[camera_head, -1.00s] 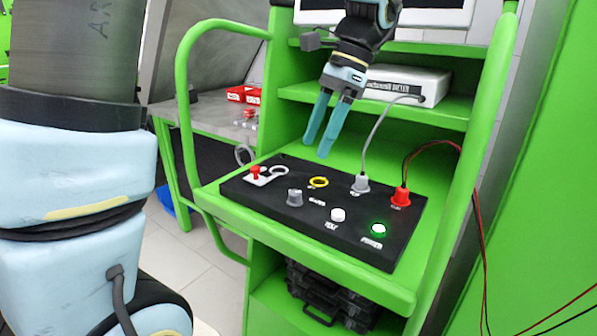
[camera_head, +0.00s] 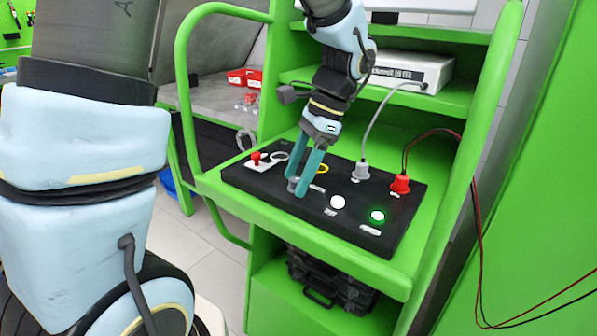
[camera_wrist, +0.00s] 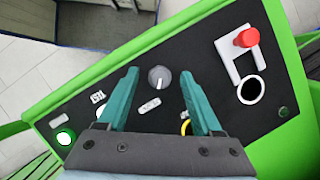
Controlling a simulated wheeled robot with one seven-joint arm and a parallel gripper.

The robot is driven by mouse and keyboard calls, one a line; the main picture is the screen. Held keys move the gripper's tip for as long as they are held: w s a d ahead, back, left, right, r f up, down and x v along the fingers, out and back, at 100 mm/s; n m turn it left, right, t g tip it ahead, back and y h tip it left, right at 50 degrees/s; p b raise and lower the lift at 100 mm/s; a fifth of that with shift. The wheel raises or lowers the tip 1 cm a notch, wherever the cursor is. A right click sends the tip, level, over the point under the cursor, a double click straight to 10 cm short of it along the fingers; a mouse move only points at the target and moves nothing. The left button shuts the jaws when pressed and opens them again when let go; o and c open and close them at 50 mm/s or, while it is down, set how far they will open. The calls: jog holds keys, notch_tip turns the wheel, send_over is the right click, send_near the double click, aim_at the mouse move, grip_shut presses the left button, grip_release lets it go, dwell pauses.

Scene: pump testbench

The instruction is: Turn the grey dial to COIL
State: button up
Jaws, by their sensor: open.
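The grey dial (camera_wrist: 159,78) sits on the black control panel (camera_head: 390,237). In the wrist view it shows between and beyond my open fingers, with a white pointer mark and a small white label below it. I cannot read the label. In the head view my gripper (camera_head: 301,186) hangs over the dial (camera_head: 292,185) and hides most of it. My gripper also shows in the wrist view (camera_wrist: 158,85), its teal fingers apart on either side of the dial. Nothing is between the fingertips except the dial's outline, and I cannot tell whether they touch it.
The panel carries a red lever (camera_head: 256,158), a yellow ring (camera_head: 322,169), a grey plug (camera_head: 361,170), a red plug (camera_head: 400,184), a white button (camera_head: 337,202) and a lit green button (camera_head: 377,217). Green rails (camera_head: 183,100) flank the bench. A meter box (camera_head: 410,72) stands behind.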

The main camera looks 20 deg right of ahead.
jog(key=shift+c, duration=0.4)
grip_shut()
dwell(0.4)
jog(key=n+g+p, duration=0.1)
jog(key=n+p, duration=0.1)
jog(key=n, duration=0.1)
jog(key=shift+w+r, duration=0.1)
jog(key=shift+r, duration=0.05)
jog(key=n+p, duration=0.1)
jog(key=n, duration=0.1)
jog(key=n+g+h+p, duration=0.1)
jog(key=n, duration=0.2)
jog(key=shift+w+g+p, duration=0.1)
jog(key=shift+g+p, duration=0.2)
jog(key=shift+p, duration=0.05)
jog(key=n, duration=0.1)
jog(key=n+h+p, duration=0.1)
jog(key=n, duration=0.1)
jog(key=shift+w+a+n+g+h, duration=0.1)
jog(key=shift+a+n+g+h, duration=0.05)
jog(key=shift+n+g+h, duration=0.2)
jog(key=n+h+p, duration=0.1)
jog(key=n, duration=0.3)
jog(key=shift+a+g, duration=0.1)
jog(key=shift+g, duration=0.25)
jog(key=shift+n+h, duration=0.25)
jog(key=shift+o, duration=0.4)
grip_release()
